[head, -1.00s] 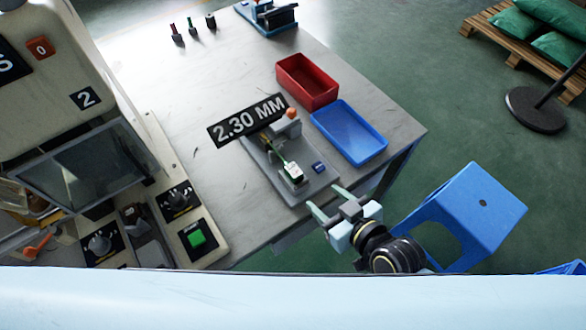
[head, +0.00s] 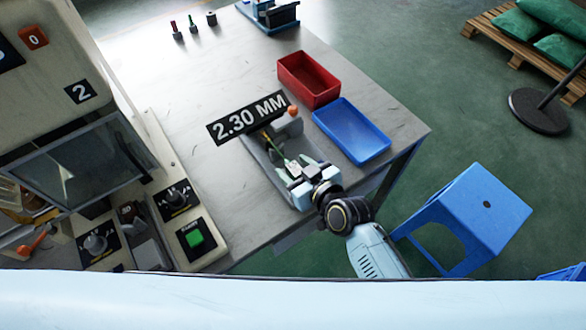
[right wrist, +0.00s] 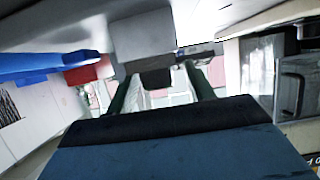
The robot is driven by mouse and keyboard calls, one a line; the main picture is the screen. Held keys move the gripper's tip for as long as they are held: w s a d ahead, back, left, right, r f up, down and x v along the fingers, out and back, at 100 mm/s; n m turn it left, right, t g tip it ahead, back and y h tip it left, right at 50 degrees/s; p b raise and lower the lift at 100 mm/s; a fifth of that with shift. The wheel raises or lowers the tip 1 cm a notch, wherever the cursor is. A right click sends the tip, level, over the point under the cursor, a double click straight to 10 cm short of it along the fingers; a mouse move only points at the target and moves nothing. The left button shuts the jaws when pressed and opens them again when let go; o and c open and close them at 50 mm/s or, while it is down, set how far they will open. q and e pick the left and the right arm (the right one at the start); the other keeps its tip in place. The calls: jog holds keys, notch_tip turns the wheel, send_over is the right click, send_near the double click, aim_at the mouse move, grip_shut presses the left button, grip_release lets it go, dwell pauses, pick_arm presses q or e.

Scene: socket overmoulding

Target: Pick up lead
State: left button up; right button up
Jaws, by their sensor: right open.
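The lead lies on a grey gauge fixture (head: 267,173) below the "2.30 MM" sign in the head view. Its dark green cable (head: 270,141) runs down to a white end piece (head: 294,171). My right gripper (head: 296,165) is open, with its greenish fingers around the white end or just above it; I cannot tell whether they touch it. In the right wrist view, the two green fingers (right wrist: 160,88) stand apart, facing a grey block (right wrist: 143,40) of the fixture. The lead is not clear in that view. My left gripper is not in view.
A blue tray (head: 381,153) and a red tray (head: 286,75) stand to the right of the fixture on the table (head: 225,60). The sign (head: 247,117) overhangs the fixture. A machine with a green button (head: 195,238) stands at left. A blue stool (head: 485,205) is at right.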

jog(key=shift+w+a+f, duration=0.15)
jog(key=shift+w, duration=0.1)
jog(key=shift+c, duration=0.4)
jog(key=c, duration=1)
